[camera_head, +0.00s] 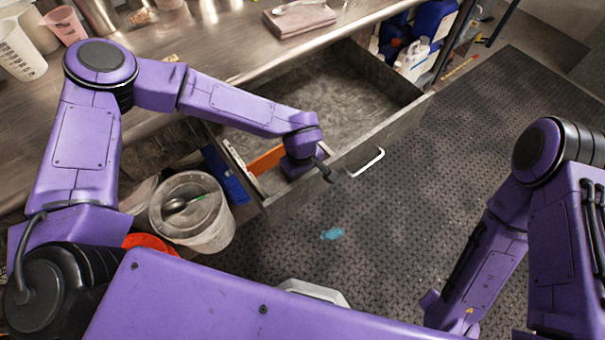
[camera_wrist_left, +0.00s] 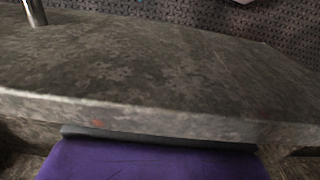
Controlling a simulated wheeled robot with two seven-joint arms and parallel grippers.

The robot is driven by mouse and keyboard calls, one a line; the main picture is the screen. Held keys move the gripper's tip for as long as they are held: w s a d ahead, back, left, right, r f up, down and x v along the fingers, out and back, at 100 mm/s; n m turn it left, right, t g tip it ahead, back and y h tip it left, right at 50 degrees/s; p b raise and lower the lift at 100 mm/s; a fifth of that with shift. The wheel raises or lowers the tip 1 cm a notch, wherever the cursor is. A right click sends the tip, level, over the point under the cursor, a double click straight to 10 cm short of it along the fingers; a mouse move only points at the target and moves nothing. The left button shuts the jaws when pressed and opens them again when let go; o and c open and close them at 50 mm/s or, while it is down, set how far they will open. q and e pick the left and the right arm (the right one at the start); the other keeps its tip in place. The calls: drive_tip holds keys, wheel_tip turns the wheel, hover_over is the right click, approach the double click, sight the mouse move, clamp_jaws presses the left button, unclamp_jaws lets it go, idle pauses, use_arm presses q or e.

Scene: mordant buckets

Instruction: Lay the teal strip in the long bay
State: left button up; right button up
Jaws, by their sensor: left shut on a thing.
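The drawer (camera_head: 402,128) stands open below the counter. A narrow long bay runs along its left side, with an orange piece (camera_head: 266,160) in it. My left gripper (camera_head: 301,170) reaches down inside the drawer, close behind the front panel. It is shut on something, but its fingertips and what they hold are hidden. In the left wrist view the drawer's front panel (camera_wrist_left: 150,75) fills most of the picture. I cannot make out a teal strip in the gripper. A small teal piece (camera_head: 332,233) lies on the floor; I cannot tell what it is. My right gripper is out of view.
A white bucket (camera_head: 213,240) with a ladle stands left of the drawer, beside a blue object (camera_head: 226,176). White jugs (camera_head: 413,60) stand right of the drawer. The dark mat (camera_head: 450,150) is mostly clear.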

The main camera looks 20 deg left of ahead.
use_arm(q)
drive_tip(key=shift+f, duration=0.7)
idle(0.8)
drive_tip(key=o, duration=1.1)
wheel_tip(320, 180, up, 10)
drive_tip(key=shift+a+r, duration=0.15)
drive_tip(key=shift+r, duration=0.1)
